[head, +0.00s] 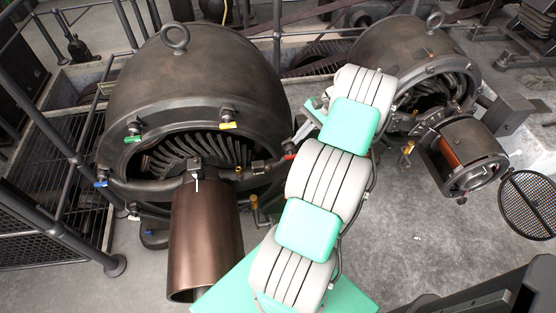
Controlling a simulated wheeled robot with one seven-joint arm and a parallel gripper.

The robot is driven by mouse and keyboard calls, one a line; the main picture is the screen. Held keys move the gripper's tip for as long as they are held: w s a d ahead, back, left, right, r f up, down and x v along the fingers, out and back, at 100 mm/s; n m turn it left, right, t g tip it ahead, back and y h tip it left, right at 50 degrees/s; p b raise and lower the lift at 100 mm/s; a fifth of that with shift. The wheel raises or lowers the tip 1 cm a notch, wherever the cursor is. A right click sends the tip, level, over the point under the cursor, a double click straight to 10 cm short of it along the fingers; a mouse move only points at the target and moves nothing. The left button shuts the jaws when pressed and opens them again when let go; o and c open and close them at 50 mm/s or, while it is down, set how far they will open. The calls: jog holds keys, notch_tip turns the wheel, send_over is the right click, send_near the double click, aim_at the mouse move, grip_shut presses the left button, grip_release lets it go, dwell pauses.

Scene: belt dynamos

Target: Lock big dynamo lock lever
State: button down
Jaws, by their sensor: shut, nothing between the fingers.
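The big dynamo (205,75) is the large dark metal machine at left, with a ring of curved vanes in its open front. Around this opening sit small coloured-tipped levers: a green one (132,138), a yellow one (228,126), a blue one (101,184) and a red one (289,157). I cannot tell which is the lock lever. My gripper (299,141) is at the right rim of the big dynamo, close to the red lever. It is small and partly hidden by my arm; it looks shut and empty. Contact with the red lever is unclear.
A brown cylinder (205,240) projects forward below the vanes. A smaller dynamo (400,50) stands at right, with a round mesh disc (528,204) near it. Dark railings (65,150) run along the left. Grey floor (430,225) is clear at right.

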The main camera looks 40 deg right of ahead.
aim_at(267, 166)
jog(key=w+a+f, duration=0.2)
jog(key=a+f, duration=0.5)
jog(key=shift+w+a+f, duration=0.15)
jog(key=shift+a, duration=0.2)
